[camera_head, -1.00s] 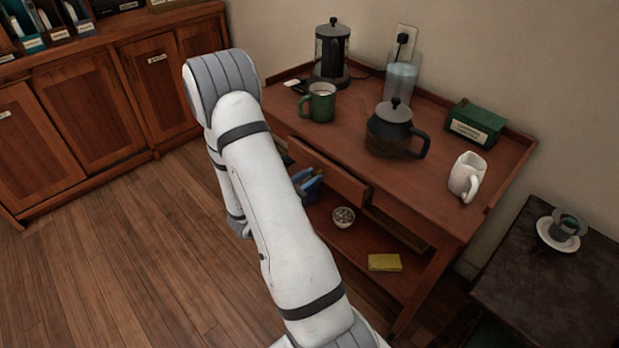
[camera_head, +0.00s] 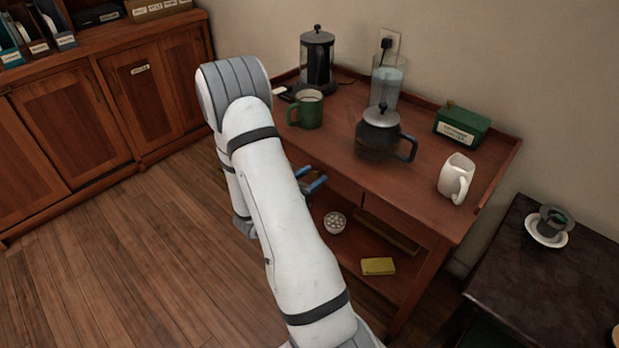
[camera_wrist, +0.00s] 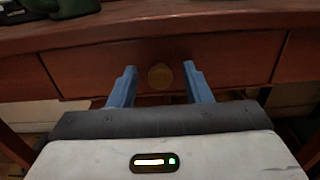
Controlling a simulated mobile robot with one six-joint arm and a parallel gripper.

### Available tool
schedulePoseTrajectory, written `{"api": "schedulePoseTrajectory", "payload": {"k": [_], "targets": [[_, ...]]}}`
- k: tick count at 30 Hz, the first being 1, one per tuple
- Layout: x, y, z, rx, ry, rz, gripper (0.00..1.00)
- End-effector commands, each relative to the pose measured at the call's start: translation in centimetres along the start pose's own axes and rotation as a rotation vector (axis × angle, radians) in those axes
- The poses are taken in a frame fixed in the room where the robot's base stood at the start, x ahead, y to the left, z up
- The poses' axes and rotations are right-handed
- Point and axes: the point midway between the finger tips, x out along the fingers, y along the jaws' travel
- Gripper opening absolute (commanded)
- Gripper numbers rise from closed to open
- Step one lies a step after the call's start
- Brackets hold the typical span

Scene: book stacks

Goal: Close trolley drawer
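The wooden trolley (camera_head: 450,215) stands against the wall. Its drawer front (camera_head: 342,186) looks flush, or nearly so, with the trolley's front in the head view. In the wrist view the drawer front (camera_wrist: 235,60) faces me, with thin seams at both sides and a round brass-coloured knob (camera_wrist: 160,77) in the middle. My gripper (camera_wrist: 160,68) is open, its two blue fingers apart on either side of the knob, tips close to the front. I cannot tell if they touch it. In the head view my gripper (camera_head: 317,182) is partly hidden by my arm.
On the trolley top are a French press (camera_head: 317,60), green mug (camera_head: 308,110), dark pot (camera_head: 378,135), green box (camera_head: 462,125) and white mug (camera_head: 456,178). The lower shelf holds a yellow sponge (camera_head: 378,266) and small bowl (camera_head: 335,222). A dark table (camera_head: 525,280) stands right. Floor at left is clear.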

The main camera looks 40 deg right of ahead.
Motion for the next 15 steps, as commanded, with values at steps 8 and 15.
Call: {"api": "schedulePoseTrajectory", "payload": {"k": [8,15], "targets": [[-0.7,0.1,0.0,-0.002,0.002,0.004,0.44],[-4.5,0.2,0.0,-0.003,0.002,0.007,0.44]]}}
